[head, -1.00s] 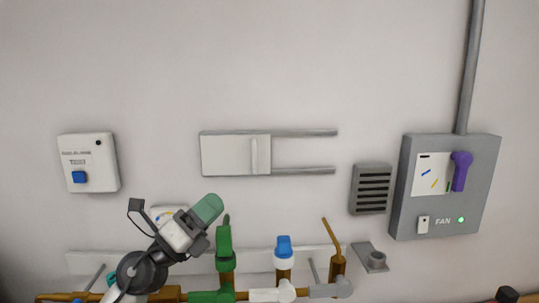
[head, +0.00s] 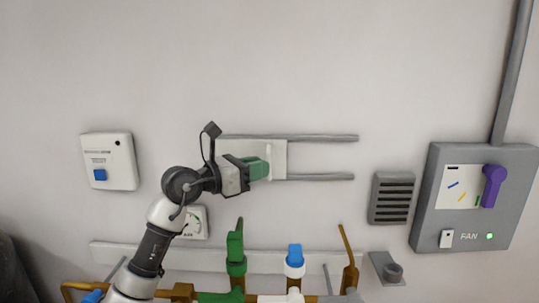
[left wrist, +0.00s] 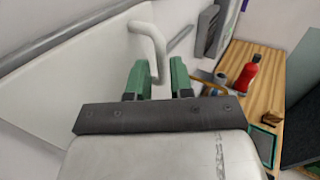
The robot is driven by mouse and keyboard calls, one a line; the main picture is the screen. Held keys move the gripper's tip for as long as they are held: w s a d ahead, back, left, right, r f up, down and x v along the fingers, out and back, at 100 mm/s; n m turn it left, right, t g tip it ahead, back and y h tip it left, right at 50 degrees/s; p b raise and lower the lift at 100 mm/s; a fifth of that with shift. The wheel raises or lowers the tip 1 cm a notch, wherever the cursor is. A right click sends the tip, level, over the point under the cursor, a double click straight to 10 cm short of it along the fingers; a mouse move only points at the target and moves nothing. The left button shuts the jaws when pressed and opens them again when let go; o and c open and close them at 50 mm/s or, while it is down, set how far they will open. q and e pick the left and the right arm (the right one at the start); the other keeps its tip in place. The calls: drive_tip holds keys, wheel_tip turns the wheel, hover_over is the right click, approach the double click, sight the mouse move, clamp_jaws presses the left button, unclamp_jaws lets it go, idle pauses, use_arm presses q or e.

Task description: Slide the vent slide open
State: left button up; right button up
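The vent slide is a pale flat panel (head: 280,148) on two grey horizontal rails on the wall, and it sits at their left end. Its upright white handle also shows in the left wrist view (left wrist: 150,40). My left gripper (head: 267,167) is up at the panel and covers much of it in the head view. In the left wrist view its two green fingertips (left wrist: 157,78) are apart, with the lower part of the handle showing between them. I cannot tell whether they touch it. My right gripper is in neither view.
The rails (head: 325,138) run bare to the right. Beyond them are a slatted grey vent (head: 392,198) and a grey fan box (head: 470,160) with a purple lever (head: 492,185). Pipes with a green valve handle (head: 236,246) and a blue one (head: 295,256) lie below.

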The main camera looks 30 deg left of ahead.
use_arm(q)
drive_tip(key=shift+p+x, duration=0.5)
drive_tip(key=shift+x, duration=1.15)
drive_tip(key=shift+s, duration=0.1)
clamp_jaws()
